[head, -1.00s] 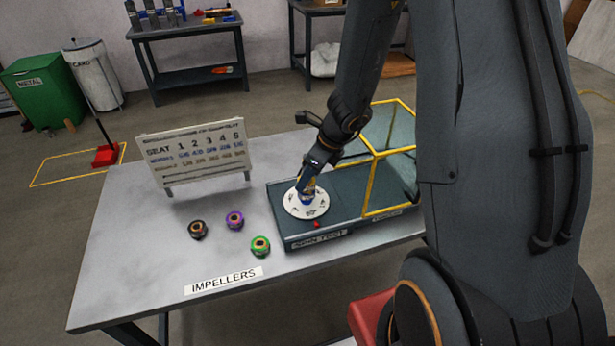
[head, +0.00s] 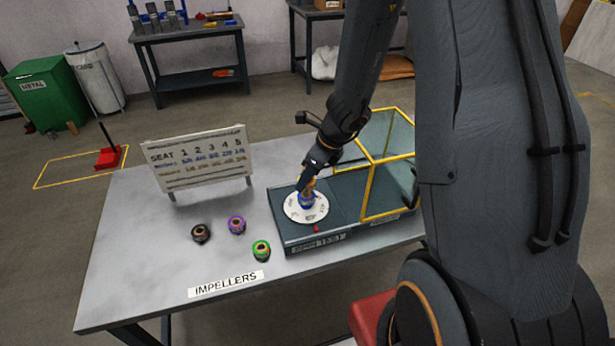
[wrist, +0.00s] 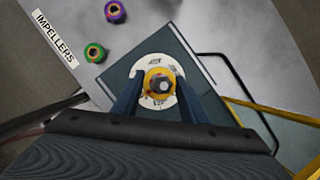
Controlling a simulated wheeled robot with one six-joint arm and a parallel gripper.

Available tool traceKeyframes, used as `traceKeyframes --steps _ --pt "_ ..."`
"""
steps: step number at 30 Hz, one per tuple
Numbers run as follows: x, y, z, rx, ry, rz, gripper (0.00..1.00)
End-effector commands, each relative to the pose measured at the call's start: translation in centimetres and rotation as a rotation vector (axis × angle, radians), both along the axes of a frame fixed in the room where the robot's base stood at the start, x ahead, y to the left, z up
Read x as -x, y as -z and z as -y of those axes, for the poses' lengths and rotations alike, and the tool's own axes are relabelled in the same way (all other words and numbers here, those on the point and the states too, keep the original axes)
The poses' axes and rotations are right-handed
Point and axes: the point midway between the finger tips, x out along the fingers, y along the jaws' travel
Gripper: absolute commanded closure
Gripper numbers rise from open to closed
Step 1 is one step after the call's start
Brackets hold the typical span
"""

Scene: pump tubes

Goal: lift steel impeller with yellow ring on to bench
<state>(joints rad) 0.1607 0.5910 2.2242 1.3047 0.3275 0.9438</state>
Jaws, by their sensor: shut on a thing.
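The steel impeller with the yellow ring (wrist: 158,83) is between the two fingers of my gripper (head: 306,198) in the wrist view. My gripper is shut on it, over the round white dial (head: 291,208) of the spin test unit (head: 334,214). Its ring and dark nut-like centre show from above. In the head view the fingers mostly hide it, and I cannot tell whether it touches the dial. The bench (head: 138,248) has open grey surface to the left of the unit.
Impellers with a dark orange ring (head: 201,233), a purple ring (head: 237,224) and a green ring (head: 261,250) stand on the bench. An IMPELLERS label (head: 226,284) lies in front. A seat chart board (head: 198,159) stands behind. A yellow-framed guard (head: 374,172) is right of the dial.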

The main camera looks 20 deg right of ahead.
Motion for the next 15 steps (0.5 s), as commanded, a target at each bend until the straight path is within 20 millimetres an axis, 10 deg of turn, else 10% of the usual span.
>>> traceKeyframes --steps 15 --pt "0.0 -2.2 0.0 0.000 -0.001 0.002 0.93"
